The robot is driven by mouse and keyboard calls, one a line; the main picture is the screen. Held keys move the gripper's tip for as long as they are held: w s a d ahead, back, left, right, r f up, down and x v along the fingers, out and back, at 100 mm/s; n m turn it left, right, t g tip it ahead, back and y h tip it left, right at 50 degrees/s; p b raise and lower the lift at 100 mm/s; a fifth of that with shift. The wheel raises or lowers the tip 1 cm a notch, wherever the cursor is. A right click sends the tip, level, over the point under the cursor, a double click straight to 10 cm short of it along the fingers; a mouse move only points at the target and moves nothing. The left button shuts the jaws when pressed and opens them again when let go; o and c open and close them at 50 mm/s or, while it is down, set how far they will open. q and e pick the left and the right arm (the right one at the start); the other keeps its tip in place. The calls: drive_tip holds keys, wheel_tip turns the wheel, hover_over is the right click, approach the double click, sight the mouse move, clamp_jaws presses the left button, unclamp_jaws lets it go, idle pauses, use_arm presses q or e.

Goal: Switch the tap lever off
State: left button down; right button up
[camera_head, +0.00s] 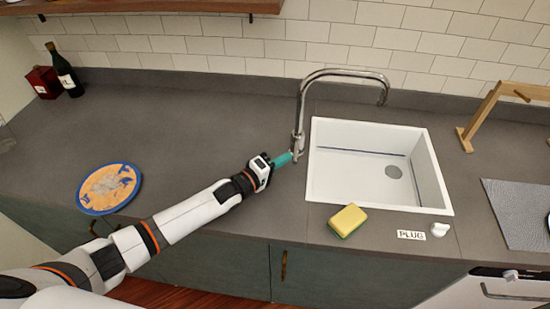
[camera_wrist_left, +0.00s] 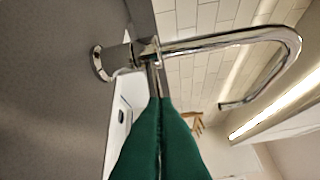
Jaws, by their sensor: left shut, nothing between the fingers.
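The chrome tap (camera_head: 300,110) stands at the left rim of the white sink, its spout arching right over the basin. Its thin lever (camera_head: 297,148) is at the lower front of the tap body. In the left wrist view the tap (camera_wrist_left: 200,44) appears sideways, and the lever (camera_wrist_left: 155,80) points towards my fingers. My left gripper (camera_head: 291,156) has teal fingers pressed together, with nothing between them. The fingertips (camera_wrist_left: 166,102) are at or very near the lever's end; I cannot tell whether they touch it. My right gripper is out of view.
The white sink (camera_head: 318,185) is empty. A yellow-green sponge (camera_head: 347,220), a PLUG label (camera_head: 411,235) and a white plug (camera_head: 439,230) lie in front. A blue-rimmed plate (camera_head: 109,188) is left, a bottle (camera_head: 66,76) back left, a wooden rack (camera_head: 482,115) right. The left counter is mostly clear.

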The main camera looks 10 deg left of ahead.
use_arm(q)
drive_tip(key=shift+s+d, duration=0.2)
drive_tip(key=shift+d, duration=0.2)
